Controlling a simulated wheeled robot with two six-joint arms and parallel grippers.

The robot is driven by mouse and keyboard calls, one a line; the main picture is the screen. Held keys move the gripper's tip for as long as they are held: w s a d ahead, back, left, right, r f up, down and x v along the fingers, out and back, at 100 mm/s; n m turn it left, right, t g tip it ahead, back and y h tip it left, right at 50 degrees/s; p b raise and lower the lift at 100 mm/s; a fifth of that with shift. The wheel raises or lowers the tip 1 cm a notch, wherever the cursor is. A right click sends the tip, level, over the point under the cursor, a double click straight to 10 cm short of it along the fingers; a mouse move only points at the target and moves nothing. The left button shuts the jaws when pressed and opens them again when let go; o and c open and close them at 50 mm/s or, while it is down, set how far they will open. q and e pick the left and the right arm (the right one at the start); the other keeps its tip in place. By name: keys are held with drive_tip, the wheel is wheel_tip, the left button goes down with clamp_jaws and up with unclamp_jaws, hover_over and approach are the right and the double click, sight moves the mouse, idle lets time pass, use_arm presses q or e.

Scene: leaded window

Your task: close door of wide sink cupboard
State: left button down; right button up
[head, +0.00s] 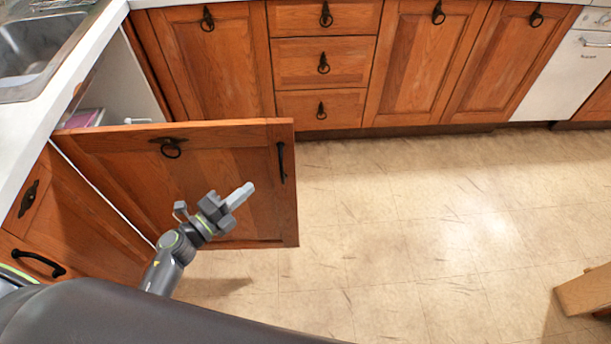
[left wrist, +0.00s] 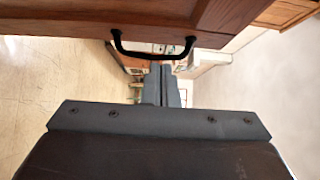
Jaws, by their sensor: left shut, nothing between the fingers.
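The wide sink cupboard's wooden door (head: 215,185) stands swung wide open, out over the floor from the left counter. Its face with a black bar handle (head: 281,163) and a black ring pull (head: 170,148) is turned towards me. The cupboard's opening (head: 125,85) shows a pale interior behind the door. My left gripper (head: 240,196) is shut and empty in front of the door's lower right part, below and left of the bar handle. In the left wrist view, the shut fingers (left wrist: 161,85) point past the handle (left wrist: 153,50), with the door (left wrist: 130,18) above. Contact cannot be told.
The sink (head: 35,45) is set in the white counter at upper left. Wooden drawers (head: 322,63) and cupboards line the back wall, with a white appliance (head: 565,75) at right. The floor (head: 420,220) right of the door is clear, up to a wooden piece (head: 585,290) at lower right.

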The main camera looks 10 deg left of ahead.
sight(273, 167)
use_arm(q)
drive_tip(key=p+x, duration=0.1)
drive_tip(key=x, duration=0.9)
drive_tip(key=shift+a, duration=0.1)
